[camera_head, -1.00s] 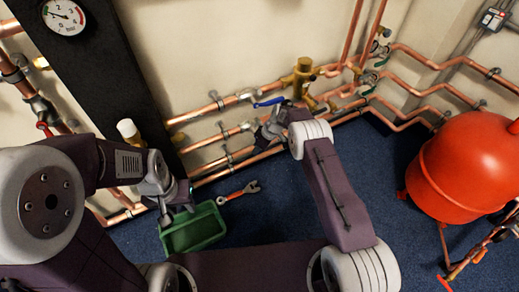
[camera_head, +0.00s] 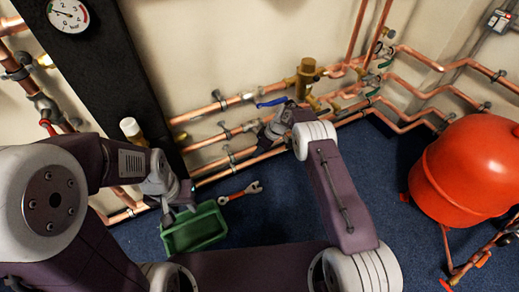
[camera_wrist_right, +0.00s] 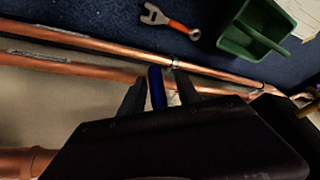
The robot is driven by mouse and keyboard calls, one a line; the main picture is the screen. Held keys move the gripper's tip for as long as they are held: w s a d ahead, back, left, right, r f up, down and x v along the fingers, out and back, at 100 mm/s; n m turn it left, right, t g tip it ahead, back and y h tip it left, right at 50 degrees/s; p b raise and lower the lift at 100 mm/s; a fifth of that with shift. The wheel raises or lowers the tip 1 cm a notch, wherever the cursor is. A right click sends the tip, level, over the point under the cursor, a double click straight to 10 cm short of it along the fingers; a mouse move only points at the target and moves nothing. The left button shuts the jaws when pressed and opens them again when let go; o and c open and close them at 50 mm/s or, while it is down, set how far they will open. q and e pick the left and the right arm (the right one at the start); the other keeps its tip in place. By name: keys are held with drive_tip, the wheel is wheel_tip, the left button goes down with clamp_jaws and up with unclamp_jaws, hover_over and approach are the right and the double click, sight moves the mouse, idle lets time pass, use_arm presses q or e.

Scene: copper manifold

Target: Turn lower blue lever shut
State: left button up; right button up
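The lower blue lever (camera_wrist_right: 157,88) stands between the two dark fingers of my right gripper (camera_wrist_right: 160,92) in the right wrist view. The fingers are apart. The lever is close to the left finger, and a gap shows on its right. In the head view my right gripper (camera_head: 266,134) is at the lower copper pipe on the wall and hides this lever. Another blue lever (camera_head: 272,102) shows above it, on the upper pipe. My left gripper (camera_head: 178,208) hangs at the green bin, away from the levers; its fingers are too small to read.
A green bin (camera_head: 197,232) and a red-handled wrench (camera_head: 240,193) are on the blue carpet. A dark column (camera_head: 112,75) with a gauge (camera_head: 68,15) stands left. A brass valve (camera_head: 306,75) sits right of the upper lever. A red tank (camera_head: 465,172) is at the right.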

drive_tip(key=p+v, duration=0.4)
drive_tip(key=v, duration=0.5)
drive_tip(key=s+d+r+m+h, duration=0.2)
drive_tip(key=s+d+r+m, duration=0.25)
drive_tip(key=s+r, duration=0.5)
drive_tip(key=s+d+r+m+h, duration=0.1)
drive_tip(key=s+m, duration=0.1)
drive_tip(key=s, duration=0.5)
drive_tip(key=s+d+r+m, duration=0.1)
drive_tip(key=s+r+m, duration=0.1)
drive_tip(key=s, duration=0.4)
drive_tip(key=s+d+r+m+h, duration=0.1)
drive_tip(key=s+d+m, duration=0.15)
drive_tip(key=s, duration=0.45)
wheel_tip(320, 180, up, 37)
drive_tip(key=p, duration=3.6)
drive_tip(key=shift+s+a+g+p, duration=0.35)
drive_tip(key=shift+g+p, duration=0.05)
